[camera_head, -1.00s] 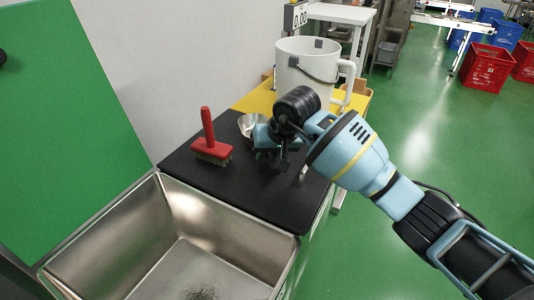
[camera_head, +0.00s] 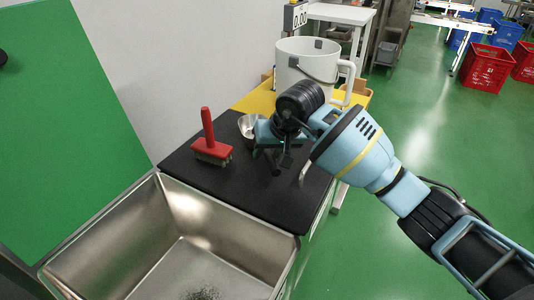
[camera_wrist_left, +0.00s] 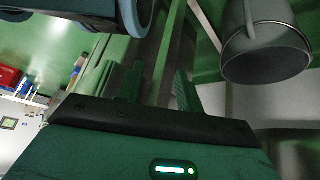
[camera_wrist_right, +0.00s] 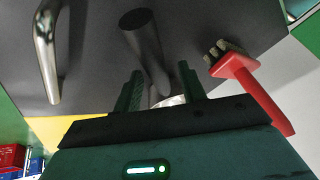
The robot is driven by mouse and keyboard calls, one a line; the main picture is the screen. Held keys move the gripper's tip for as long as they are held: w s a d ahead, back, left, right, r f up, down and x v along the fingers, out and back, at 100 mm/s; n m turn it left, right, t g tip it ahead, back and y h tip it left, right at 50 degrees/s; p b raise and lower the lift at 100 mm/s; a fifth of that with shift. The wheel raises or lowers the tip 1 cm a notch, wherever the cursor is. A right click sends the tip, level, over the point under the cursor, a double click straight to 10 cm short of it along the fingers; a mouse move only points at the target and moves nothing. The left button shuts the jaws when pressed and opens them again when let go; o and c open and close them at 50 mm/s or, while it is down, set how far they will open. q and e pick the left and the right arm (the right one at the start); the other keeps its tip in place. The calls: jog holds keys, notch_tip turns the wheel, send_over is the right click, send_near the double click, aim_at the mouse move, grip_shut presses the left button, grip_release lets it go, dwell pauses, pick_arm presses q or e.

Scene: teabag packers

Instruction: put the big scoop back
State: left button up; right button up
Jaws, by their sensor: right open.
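The scoop has a shiny metal bowl (camera_head: 246,124), which sits on the black mat at its far end, partly hidden behind my right gripper (camera_head: 277,158). In the right wrist view its dark round handle (camera_wrist_right: 143,40) points away between the two fingers, and a bit of the bowl (camera_wrist_right: 170,101) shows between them. My right gripper (camera_wrist_right: 158,88) is open around or just over the handle; I cannot tell the exact height. My left gripper (camera_wrist_left: 158,85) is outside the head view; its fingers are apart with nothing visible between them.
A red-handled brush (camera_head: 212,150) stands on the black mat (camera_head: 265,195), left of my right gripper. A steel sink (camera_head: 130,230) lies in front. A large white jug (camera_head: 308,60) stands behind on the yellow surface. A metal bar (camera_wrist_right: 46,50) shows at the mat's edge.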

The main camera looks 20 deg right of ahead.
jog(key=v, duration=1)
jog(key=shift+r, duration=0.15)
